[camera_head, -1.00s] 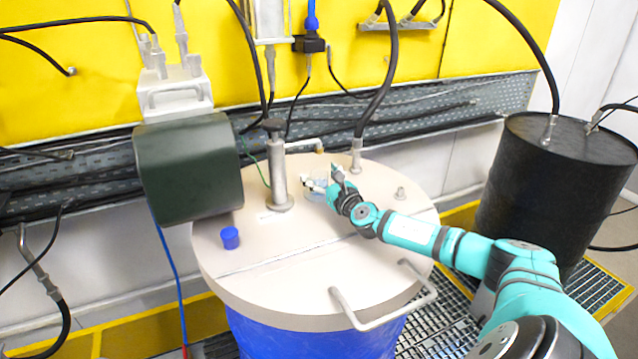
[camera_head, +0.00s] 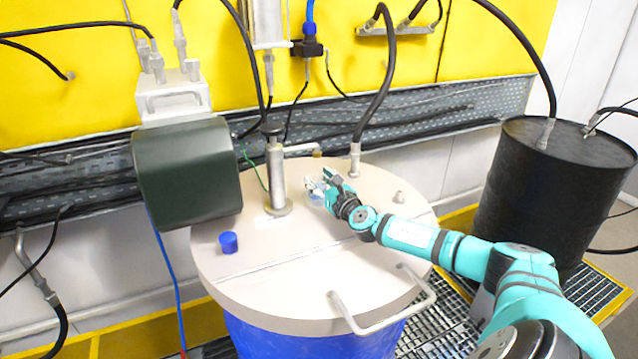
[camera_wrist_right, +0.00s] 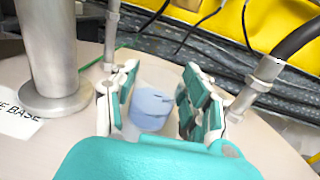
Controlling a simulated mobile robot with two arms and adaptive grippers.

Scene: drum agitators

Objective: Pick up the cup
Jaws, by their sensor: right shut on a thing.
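The cup (camera_head: 316,196) is small, pale and see-through, and stands upright on the beige drum lid (camera_head: 290,285), right of the metal post. In the right wrist view the cup (camera_wrist_right: 151,106) shows a bluish lower part and sits between the two finger pads. My right gripper (camera_head: 322,184) is shut on the cup from the near right side. In the wrist view the gripper (camera_wrist_right: 158,85) has a finger on each side of it. I cannot tell if the cup's base is clear of the lid. My left gripper is not in view.
The metal post (camera_head: 276,175) stands close left of the cup. A blue cap (camera_head: 229,242) lies on the lid's left side. A dark green motor (camera_head: 188,172) hangs at left. A hose fitting (camera_head: 354,158) rises behind. A black drum (camera_head: 535,200) stands at right.

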